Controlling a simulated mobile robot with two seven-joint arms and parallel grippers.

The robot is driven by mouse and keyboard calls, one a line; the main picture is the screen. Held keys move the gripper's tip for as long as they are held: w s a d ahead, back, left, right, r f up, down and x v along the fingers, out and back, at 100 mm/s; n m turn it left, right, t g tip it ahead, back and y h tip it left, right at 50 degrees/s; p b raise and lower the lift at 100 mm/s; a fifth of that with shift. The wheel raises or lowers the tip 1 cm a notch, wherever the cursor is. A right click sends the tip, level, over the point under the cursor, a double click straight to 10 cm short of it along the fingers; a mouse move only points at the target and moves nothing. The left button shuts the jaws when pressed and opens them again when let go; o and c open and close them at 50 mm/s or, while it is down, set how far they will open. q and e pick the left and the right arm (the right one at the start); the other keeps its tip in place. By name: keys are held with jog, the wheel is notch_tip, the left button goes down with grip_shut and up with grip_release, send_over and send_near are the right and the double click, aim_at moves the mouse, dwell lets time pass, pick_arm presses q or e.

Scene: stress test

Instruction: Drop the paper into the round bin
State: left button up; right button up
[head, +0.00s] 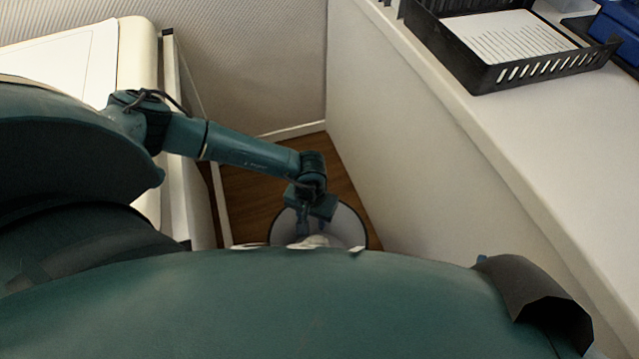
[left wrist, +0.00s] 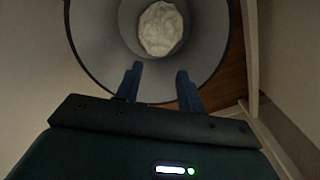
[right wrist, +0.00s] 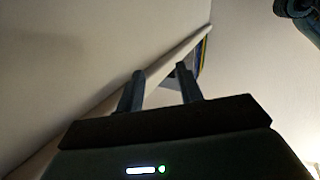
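The round bin (head: 350,228) stands on the floor in the corner, partly hidden by my body in the head view. In the left wrist view its grey inside wall (left wrist: 100,45) and dark rim fill the upper middle. The crumpled white paper (left wrist: 161,28) shows inside the bin's outline, beyond the fingertips and apart from them. A bit of the paper (head: 316,241) also shows in the head view. My left gripper (head: 309,225) is over the bin, its fingers (left wrist: 159,72) apart with nothing between them. My right gripper (right wrist: 160,75) is open and empty beside a pale surface.
A white counter (head: 560,140) on the right holds a black tray (head: 490,72) with a printed sheet (head: 510,36) and a blue object (head: 618,28). A white cabinet or table (head: 60,70) stands at the left. Wooden floor (head: 250,200) shows between them, in a narrow gap.

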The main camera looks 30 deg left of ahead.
pick_arm(q)
notch_tip(320, 180, up, 13)
jog(key=p, duration=0.3)
pick_arm(e)
jog(key=g, duration=0.1)
jog(key=s+d+m+g+h, duration=0.1)
jog(key=shift+f+g, duration=0.1)
jog(key=shift+g, duration=0.3)
pick_arm(q)
jog(key=shift+p, duration=0.35)
